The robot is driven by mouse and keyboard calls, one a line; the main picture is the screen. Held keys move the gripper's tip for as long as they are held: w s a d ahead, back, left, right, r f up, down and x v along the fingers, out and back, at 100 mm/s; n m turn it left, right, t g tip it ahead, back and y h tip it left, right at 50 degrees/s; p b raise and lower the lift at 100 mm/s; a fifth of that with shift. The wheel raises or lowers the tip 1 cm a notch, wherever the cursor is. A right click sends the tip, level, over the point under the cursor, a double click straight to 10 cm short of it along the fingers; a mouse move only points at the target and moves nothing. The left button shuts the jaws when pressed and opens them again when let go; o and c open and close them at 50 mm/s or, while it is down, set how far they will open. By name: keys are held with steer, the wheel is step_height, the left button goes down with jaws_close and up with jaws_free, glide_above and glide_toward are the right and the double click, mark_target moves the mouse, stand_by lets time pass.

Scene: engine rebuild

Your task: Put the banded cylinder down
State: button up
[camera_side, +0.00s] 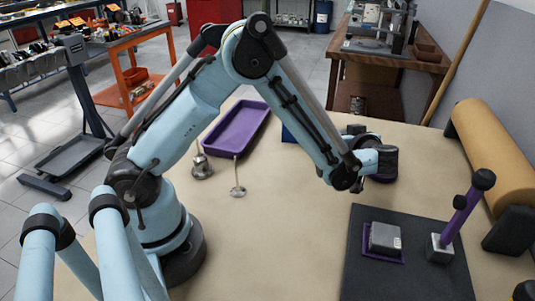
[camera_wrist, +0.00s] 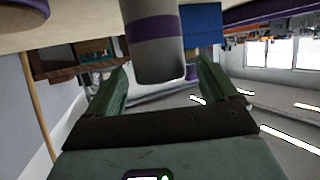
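The banded cylinder (camera_wrist: 157,62) is grey with a purple band and shows in the wrist view, which is turned upside down. It lies between the two green fingers of my gripper (camera_wrist: 160,58). The fingers are spread, with a visible gap at the right one; contact at the left one is unclear. The cylinder's lower end is cut off at the picture's upper edge, so I cannot tell whether it touches the table. In the side view my gripper (camera_side: 372,161) is low over the tan table (camera_side: 270,235), its fingers mostly hidden.
A black mat (camera_side: 375,275) at front right holds a grey block (camera_side: 385,238) and a purple-handled tool (camera_side: 465,210). A purple tray (camera_side: 237,128), a small bell-like item (camera_side: 201,168) and a blue object (camera_side: 290,133) stand behind. An orange-tan roll (camera_side: 500,155) lies at right. The table's front middle is clear.

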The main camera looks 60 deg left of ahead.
steer(key=shift+r, duration=0.1)
steer(key=shift+d+r, duration=0.15)
steer(key=shift+d, duration=0.15)
steer(key=v, duration=1)
steer(key=s+a+r+m+t+h, duration=0.1)
steer(key=s+a+m+h, duration=0.1)
steer(key=s+m+h, duration=0.4)
steer(key=s+a+r+m+t+h, duration=0.1)
steer(key=s+a+m+t+h, duration=0.1)
steer(key=s+m+h, duration=0.4)
steer(key=shift+s+r+m+h, duration=0.3)
steer(key=shift+s+m+h, duration=0.1)
steer(key=shift+s+m, duration=0.8)
